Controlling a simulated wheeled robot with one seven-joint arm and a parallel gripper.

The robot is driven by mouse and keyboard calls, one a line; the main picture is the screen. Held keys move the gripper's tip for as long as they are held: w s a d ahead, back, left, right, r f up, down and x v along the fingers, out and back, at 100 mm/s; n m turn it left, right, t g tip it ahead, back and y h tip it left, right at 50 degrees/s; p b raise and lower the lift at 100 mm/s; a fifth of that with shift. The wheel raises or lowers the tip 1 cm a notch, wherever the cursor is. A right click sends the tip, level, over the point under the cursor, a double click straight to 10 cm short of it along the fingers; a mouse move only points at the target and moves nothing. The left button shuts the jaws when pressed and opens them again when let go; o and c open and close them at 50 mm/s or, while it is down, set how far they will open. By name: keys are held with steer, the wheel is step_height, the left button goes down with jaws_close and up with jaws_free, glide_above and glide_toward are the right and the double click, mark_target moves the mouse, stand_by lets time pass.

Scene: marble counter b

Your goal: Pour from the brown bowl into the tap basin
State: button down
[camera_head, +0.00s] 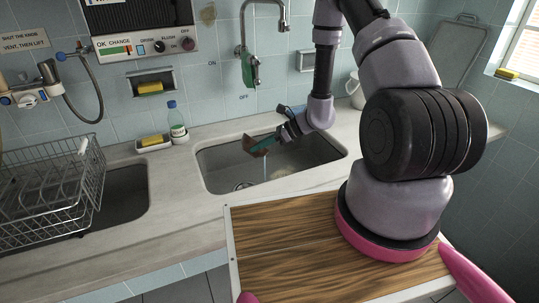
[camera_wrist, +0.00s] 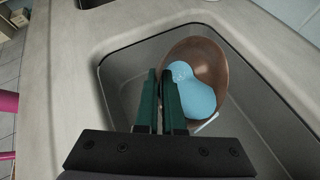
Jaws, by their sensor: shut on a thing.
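The brown bowl (camera_head: 250,142) is held tilted above the tap basin (camera_head: 217,172), the sink basin below the tap. In the wrist view the brown bowl (camera_wrist: 214,54) holds light blue liquid (camera_wrist: 196,92), lying towards its lower rim. A thin pale stream leaves that rim over the basin (camera_wrist: 120,80). My gripper (camera_head: 264,143) is shut on the bowl's rim with its green fingers, which also show in the wrist view (camera_wrist: 165,76). Part of the bowl is hidden behind the fingers in the head view.
The tap (camera_head: 243,48) rises behind the basin, with a green thing hanging from it. A wire dish rack (camera_head: 50,200) stands over the left basin. A bottle (camera_head: 176,122) and a yellow sponge (camera_head: 153,141) sit at the wall. The counter between the basins is clear.

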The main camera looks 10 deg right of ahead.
steer(key=shift+w+d+r+m+g+y+p, duration=0.15)
steer(key=shift+w+d+r+m+y+p, duration=0.3)
steer(key=shift+y, duration=0.3)
steer(key=shift+w+d+r+m+g+y+p, duration=0.15)
steer(key=shift+d+r+m+y, duration=0.1)
steer(key=shift+d+r+y, duration=0.4)
stand_by(1.6)
steer(key=a+f+h, duration=0.1)
steer(key=s+a+f+n+h, duration=0.1)
steer(key=shift+s+a+n+h, duration=0.15)
steer(key=shift+a+n+h, duration=0.15)
steer(key=shift+a+h, duration=0.1)
steer(key=shift+d+f, duration=0.15)
steer(key=shift+d, duration=0.1)
steer(key=s+a+f+n+t+h+b, duration=0.2)
steer(key=s+a+f+t+h+b, duration=0.1)
steer(key=a+f+h, duration=0.3)
steer(key=shift+s+a+f+t+h+b, duration=0.2)
steer(key=shift+s+a+t+h+b, duration=0.25)
steer(key=shift+a+h, duration=0.6)
steer(key=shift+a, duration=0.1)
stand_by(0.9)
